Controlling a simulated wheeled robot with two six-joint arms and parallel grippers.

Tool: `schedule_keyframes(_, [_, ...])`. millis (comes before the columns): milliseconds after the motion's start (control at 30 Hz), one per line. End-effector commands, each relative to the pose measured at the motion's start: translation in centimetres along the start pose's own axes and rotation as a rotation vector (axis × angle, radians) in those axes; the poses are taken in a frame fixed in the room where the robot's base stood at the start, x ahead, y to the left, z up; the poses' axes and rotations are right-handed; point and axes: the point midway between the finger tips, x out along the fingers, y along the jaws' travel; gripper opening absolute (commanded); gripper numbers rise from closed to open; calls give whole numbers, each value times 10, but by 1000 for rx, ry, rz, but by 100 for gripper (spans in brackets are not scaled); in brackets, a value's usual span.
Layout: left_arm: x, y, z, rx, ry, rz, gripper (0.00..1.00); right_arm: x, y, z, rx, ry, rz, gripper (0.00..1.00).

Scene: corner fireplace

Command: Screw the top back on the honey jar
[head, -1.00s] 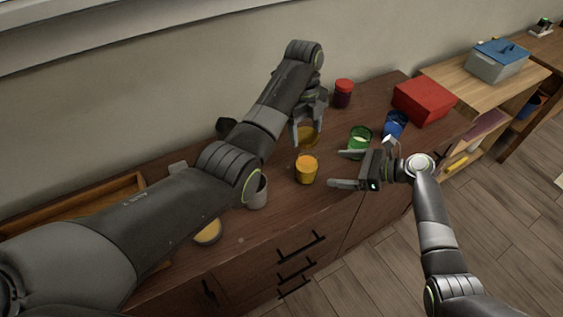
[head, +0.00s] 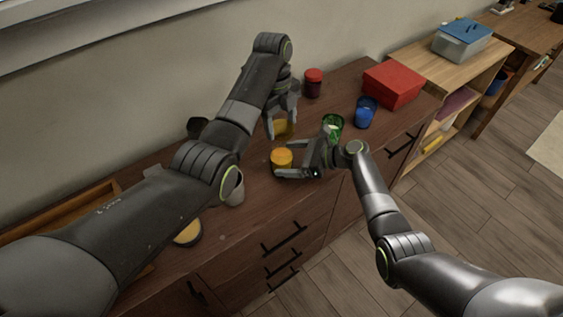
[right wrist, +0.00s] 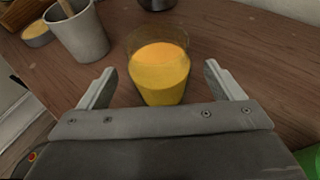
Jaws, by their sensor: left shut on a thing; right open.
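A clear glass jar with yellow-orange honey-like content (head: 281,160) stands upright on the brown cabinet top. In the right wrist view the jar (right wrist: 160,75) sits just ahead of my open fingers, its surface visible inside the glass. My right gripper (head: 286,163) is open at the jar, with one finger to each side. My left gripper (head: 283,118) is shut on an amber-yellow thing (head: 283,128) behind the jar. The fingers partly hide that thing, and I cannot tell whether it is the top. A round yellow-topped disc (head: 187,233) lies near the cabinet's front edge, left of the jar.
A grey cup (head: 234,190) stands left of the jar. A green glass (head: 333,127), a blue cup (head: 366,114), a red jar (head: 313,84) and a red box (head: 393,83) stand to the right and behind. A wooden tray (head: 60,215) is at the left.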

Motion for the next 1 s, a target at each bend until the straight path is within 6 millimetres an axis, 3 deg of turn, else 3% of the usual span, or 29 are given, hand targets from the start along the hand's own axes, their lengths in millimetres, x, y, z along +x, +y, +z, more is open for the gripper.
schedule_keyframes(300, [0,0,0,0,0,0,40,24,0,0,0,0,1,87])
schedule_keyframes(667, [0,0,0,0,0,0,40,26,0,0,-1,0,0,86])
schedule_keyframes(1000, [0,0,0,0,0,0,40,25,0,0,-1,1,0,42])
